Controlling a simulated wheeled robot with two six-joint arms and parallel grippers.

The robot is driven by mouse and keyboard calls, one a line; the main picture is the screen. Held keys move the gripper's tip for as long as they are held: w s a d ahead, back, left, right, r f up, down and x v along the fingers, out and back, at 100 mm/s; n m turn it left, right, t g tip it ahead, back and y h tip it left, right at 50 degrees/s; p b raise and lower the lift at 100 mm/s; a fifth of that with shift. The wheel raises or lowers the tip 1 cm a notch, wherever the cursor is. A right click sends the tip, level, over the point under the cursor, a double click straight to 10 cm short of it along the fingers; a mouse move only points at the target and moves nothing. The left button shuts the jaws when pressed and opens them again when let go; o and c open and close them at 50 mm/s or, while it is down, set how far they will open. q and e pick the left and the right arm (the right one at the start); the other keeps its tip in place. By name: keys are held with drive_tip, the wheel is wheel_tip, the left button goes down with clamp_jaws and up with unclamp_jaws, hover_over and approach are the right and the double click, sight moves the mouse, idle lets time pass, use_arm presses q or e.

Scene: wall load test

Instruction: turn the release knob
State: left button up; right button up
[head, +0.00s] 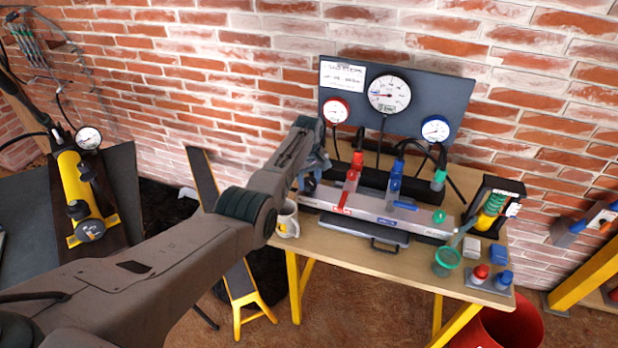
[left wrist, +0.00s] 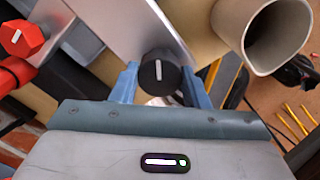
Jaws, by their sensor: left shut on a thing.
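The release knob (left wrist: 160,72) is round and black with a white line on its face. In the left wrist view the line points nearly straight up the picture. My left gripper (left wrist: 160,84) has one blue finger on each side of the knob and is shut on it. In the head view my left gripper (head: 314,180) is at the left end of the grey manifold bar (head: 380,208) on the table. The knob is hidden there behind my gripper and arm. My right gripper is not in view.
A cream mug (head: 287,222) stands close to my left gripper at the table's left edge. A red valve (head: 352,180) and a blue valve (head: 395,183) rise from the bar. A gauge panel (head: 440,98) stands behind. A green cup (head: 446,262) is at the front right.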

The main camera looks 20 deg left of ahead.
sight(309, 181)
use_arm(q)
drive_tip(key=n, duration=0.3)
drive_tip(key=shift+r+n+p, duration=0.1)
drive_tip(key=shift+n+p, duration=0.2)
drive_tip(key=shift+w+n, duration=0.1)
drive_tip(key=shift+n, duration=1.6)
drive_tip(key=o, duration=1)
wheel_tip(309, 181, up, 11)
drive_tip(key=shift+f+b, duration=0.1)
drive_tip(key=shift+b, duration=0.35)
